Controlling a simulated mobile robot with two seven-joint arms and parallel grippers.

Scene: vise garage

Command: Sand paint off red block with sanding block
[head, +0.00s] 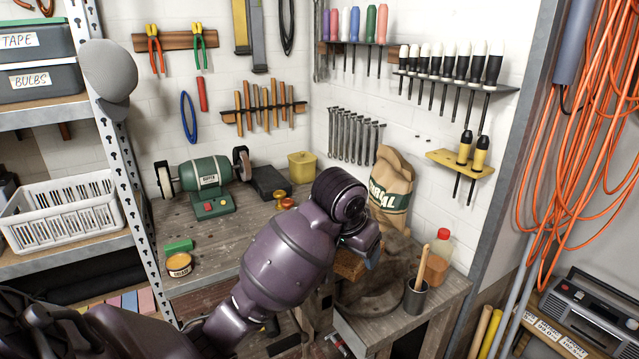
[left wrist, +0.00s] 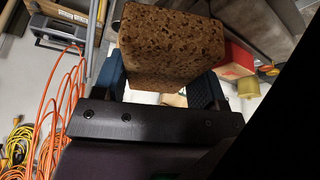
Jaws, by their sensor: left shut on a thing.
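The sanding block (left wrist: 165,48), brown and speckled, is between the blue finger pads of my left gripper (left wrist: 160,82) in the left wrist view. The gripper is shut on it. In the head view, part of the brown sanding block (head: 350,265) and a blue finger of my left gripper (head: 368,257) show past my left arm, over the right part of the bench. The red block (left wrist: 236,60) shows behind the right finger in the left wrist view, apart from the sanding block as far as I can tell. My arm hides it in the head view. My right gripper is not in view.
On the workbench (head: 215,240) stand a green bench grinder (head: 207,180), a paper bag (head: 392,190), a grey cup with a brush (head: 415,297) and an orange bottle with a red cap (head: 437,258). A round tin (head: 178,264) and a green block (head: 179,246) are at left.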

